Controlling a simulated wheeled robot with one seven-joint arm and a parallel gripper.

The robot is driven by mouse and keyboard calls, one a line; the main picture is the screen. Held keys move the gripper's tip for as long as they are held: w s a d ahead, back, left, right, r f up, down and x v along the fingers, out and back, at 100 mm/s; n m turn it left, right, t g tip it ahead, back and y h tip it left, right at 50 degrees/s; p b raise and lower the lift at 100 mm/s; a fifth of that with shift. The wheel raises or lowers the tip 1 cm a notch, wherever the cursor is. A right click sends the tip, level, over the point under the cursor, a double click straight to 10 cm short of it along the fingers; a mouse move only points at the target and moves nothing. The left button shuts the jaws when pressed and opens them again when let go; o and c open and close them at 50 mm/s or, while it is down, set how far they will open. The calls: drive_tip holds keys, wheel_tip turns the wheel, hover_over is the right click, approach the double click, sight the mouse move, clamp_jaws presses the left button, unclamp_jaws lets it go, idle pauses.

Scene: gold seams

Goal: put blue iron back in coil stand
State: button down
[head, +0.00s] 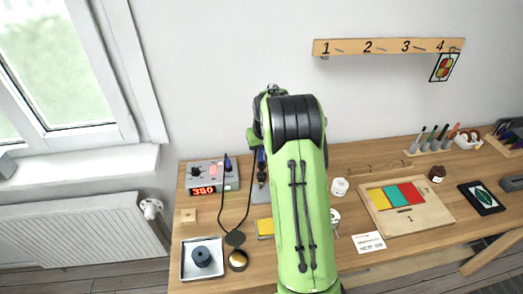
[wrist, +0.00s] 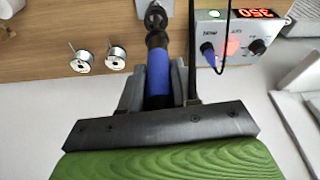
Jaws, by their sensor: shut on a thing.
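My gripper (wrist: 157,80) is shut on the blue handle of the iron (wrist: 158,72) in the wrist view. The iron's black collar and dark front part point away from the fingers toward a grey piece (wrist: 142,9) at the top edge, perhaps the coil stand's base. In the head view, a bit of the blue handle (head: 261,157) shows left of my green arm. A dark upright part stands below it over a grey base (head: 261,197), likely the coil stand. I cannot tell whether the iron's tip is inside the coil. My arm hides most of the gripper there.
The soldering station (head: 205,174) reads 350, left of the stand, with a black cable looping over the bench. A yellow sponge (head: 265,228), a brass-coloured round pot (head: 237,260) and a tray (head: 187,276) with a dark blue spool lie in front. Two small spools (wrist: 99,60) show in the wrist view.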

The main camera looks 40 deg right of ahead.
sight(262, 160)
drive_tip(key=shift+f+b, duration=1.75)
drive_tip(key=shift+f, duration=0.5)
idle(0.4)
drive_tip(key=shift+c, duration=1.3)
unclamp_jaws()
drive_tip(key=shift+r, duration=0.15)
drive_tip(key=shift+r+p, duration=2.7)
drive_tip(key=shift+r, duration=0.8)
drive_tip(key=shift+f, duration=0.1)
